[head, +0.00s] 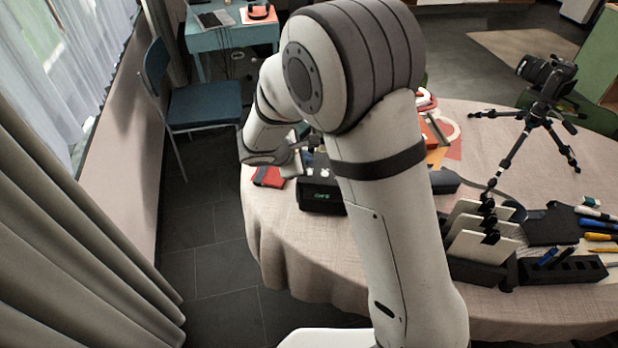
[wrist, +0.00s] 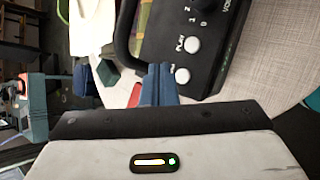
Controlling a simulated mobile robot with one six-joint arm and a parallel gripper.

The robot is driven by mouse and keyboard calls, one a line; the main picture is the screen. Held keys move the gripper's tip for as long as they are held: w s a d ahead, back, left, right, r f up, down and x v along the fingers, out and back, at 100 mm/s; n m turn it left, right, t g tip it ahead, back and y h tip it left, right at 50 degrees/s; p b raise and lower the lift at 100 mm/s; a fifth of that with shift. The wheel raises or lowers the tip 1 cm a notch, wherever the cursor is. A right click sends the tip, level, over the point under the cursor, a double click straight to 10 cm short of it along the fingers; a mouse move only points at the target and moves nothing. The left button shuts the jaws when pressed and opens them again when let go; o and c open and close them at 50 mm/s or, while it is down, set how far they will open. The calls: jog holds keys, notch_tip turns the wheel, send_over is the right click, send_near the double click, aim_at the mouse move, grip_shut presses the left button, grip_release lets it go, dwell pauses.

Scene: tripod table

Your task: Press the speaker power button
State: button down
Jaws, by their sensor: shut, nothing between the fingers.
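The speaker (head: 318,195) is a black box with a small green display, near the left edge of the round table in the head view; my arm hides part of it. In the wrist view the speaker's black panel (wrist: 215,75) fills the upper right. It carries a white PLAY button (wrist: 193,45), a second white button (wrist: 182,76) and a volume knob. The second button's label is partly hidden by my fingers. My gripper (wrist: 160,70) has its blue fingers shut and empty, beside the second button in the picture. I cannot tell whether they touch the panel.
The speaker's black handle (wrist: 124,40) arches left of the panel. A red book (head: 268,177) lies left of the speaker on the table. A camera on a tripod (head: 545,110), a black card holder (head: 478,268) and pens stand to the right. A blue chair (head: 205,103) stands beyond.

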aim_at(314, 169)
jog(key=shift+f+b, duration=0.6)
jog(key=shift+f, duration=0.45)
jog(key=shift+f, duration=0.15)
dwell(1.1)
jog(key=shift+f+b, duration=0.3)
jog(key=shift+b, duration=0.3)
jog(key=shift+f+b, duration=0.35)
jog(key=shift+b, duration=0.1)
dwell(0.4)
jog(key=shift+r, duration=0.1)
jog(key=shift+r+p, duration=0.45)
jog(key=shift+r, duration=0.3)
jog(key=shift+r+p, duration=1.6)
jog(key=shift+r, duration=0.85)
